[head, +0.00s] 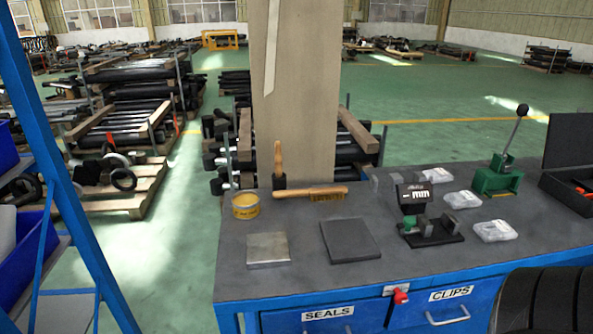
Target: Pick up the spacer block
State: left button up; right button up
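No part is labelled as the spacer block. A flat square light-grey metal block (268,249) lies on the left of the dark workbench top (300,279), near its front edge, and may be it. A small grey block (387,183) stands farther back, partly behind a black gauge stand (431,228), so it is less clear. Neither of my grippers shows in the head view.
A dark square pad (350,240) lies right of the metal block. Behind are a yellow tin (246,205) and wooden-handled brush (312,192). Clear packs (495,231), a green lever press (498,178) and open black case (569,185) fill the right. Blue shelving (68,190) stands left.

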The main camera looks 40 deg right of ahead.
aim_at(418, 176)
jog(key=u, duration=1.85)
jog(key=k, duration=2.3)
jog(key=z, duration=1.5)
